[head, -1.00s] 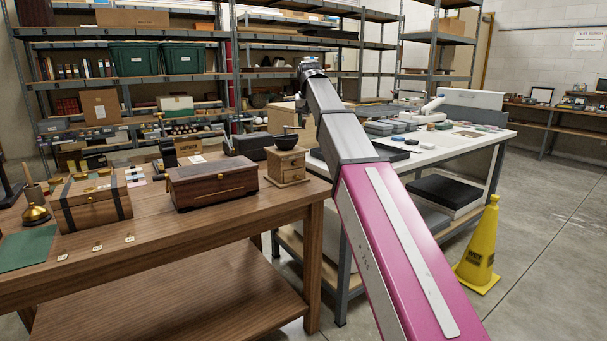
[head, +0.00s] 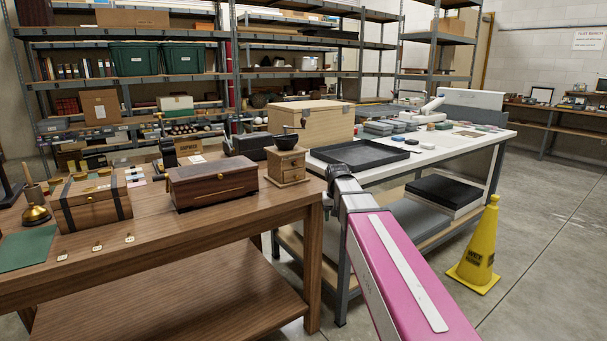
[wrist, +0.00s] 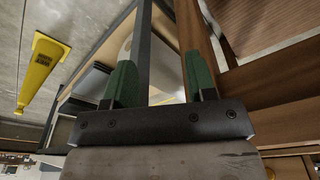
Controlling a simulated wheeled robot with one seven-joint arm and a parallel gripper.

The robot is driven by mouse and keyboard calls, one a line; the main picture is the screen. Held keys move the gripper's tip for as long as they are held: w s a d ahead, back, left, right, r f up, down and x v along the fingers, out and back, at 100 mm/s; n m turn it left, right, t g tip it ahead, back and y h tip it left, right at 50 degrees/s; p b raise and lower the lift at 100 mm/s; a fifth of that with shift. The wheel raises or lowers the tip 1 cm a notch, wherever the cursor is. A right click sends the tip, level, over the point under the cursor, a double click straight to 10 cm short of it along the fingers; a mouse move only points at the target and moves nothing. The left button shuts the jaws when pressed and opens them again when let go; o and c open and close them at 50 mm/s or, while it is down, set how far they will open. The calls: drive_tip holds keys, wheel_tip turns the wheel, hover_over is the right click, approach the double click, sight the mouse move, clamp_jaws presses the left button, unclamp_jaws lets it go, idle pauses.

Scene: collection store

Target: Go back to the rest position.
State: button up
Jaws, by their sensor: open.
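My gripper (wrist: 160,88) shows in the wrist view, with two green-padded fingers standing wide apart and nothing between them. Behind the fingers are a dark metal table leg and wooden table parts. In the head view my arm reaches forward over the floor at the right end of the wooden table (head: 240,212), with its grey forearm low beside the white table. The gripper itself cannot be made out in the head view.
The white table (head: 385,168) holds a black tray (head: 360,154) and a wooden case (head: 311,121). A coffee grinder (head: 287,166) and a wooden chest (head: 212,182) stand on the wooden table. A yellow cone (head: 480,250) stands right; floor beyond is clear.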

drive_tip(key=s+d+f, duration=0.3)
drive_tip(key=s+f, duration=0.7)
drive_tip(key=s+d+f+g, duration=0.1)
drive_tip(key=s+d+f, duration=0.3)
drive_tip(key=s+f, duration=0.6)
drive_tip(key=shift+d+f+g, duration=0.2)
drive_tip(key=shift+f+g, duration=0.1)
drive_tip(key=shift+f, duration=0.25)
